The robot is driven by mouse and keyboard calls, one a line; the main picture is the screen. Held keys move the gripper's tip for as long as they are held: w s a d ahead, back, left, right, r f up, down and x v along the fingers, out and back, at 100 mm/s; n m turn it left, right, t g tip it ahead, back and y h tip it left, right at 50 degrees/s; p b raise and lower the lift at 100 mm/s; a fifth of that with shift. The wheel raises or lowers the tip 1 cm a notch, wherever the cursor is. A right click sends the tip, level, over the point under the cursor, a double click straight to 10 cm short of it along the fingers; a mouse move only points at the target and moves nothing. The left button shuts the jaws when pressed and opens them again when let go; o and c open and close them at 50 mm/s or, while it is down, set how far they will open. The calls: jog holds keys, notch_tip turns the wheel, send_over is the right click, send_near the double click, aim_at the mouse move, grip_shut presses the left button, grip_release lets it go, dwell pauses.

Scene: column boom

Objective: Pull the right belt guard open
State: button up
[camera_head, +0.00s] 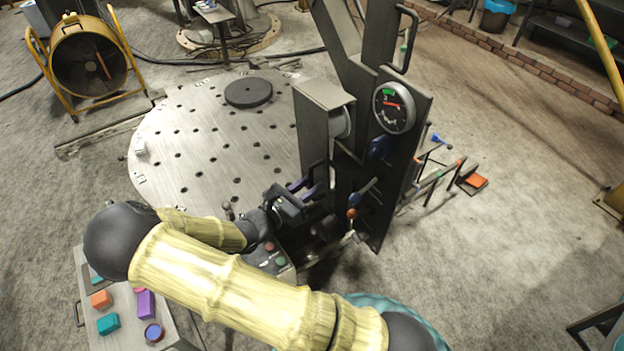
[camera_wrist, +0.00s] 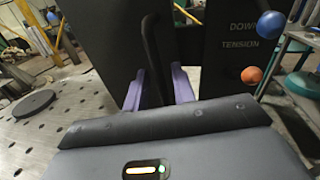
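My gripper (camera_wrist: 158,80) has two purple fingers that stand apart. In the wrist view a dark upright bar handle (camera_wrist: 150,45) shows between them, nearer the left finger, with a gap on the right. The handle stands in front of a dark panel (camera_wrist: 100,35), which looks like the belt guard. In the head view my gripper (camera_head: 305,186) is at the lower left of the dark column machine (camera_head: 410,125), and my forearm crosses in front. There the low handle is hard to make out. I cannot tell how far the guard stands open.
The column carries a gauge (camera_head: 394,107), an upper bar handle (camera_head: 407,38) and blue and orange knobs (camera_wrist: 251,74) near "DOWN TENSION" lettering. A round perforated table (camera_head: 200,140) with a black disc (camera_head: 248,92) lies left. A side table with small blocks (camera_head: 108,323) is lower left.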

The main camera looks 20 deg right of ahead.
jog(key=shift+w+d, duration=0.3)
jog(key=shift+d, duration=0.25)
grip_shut()
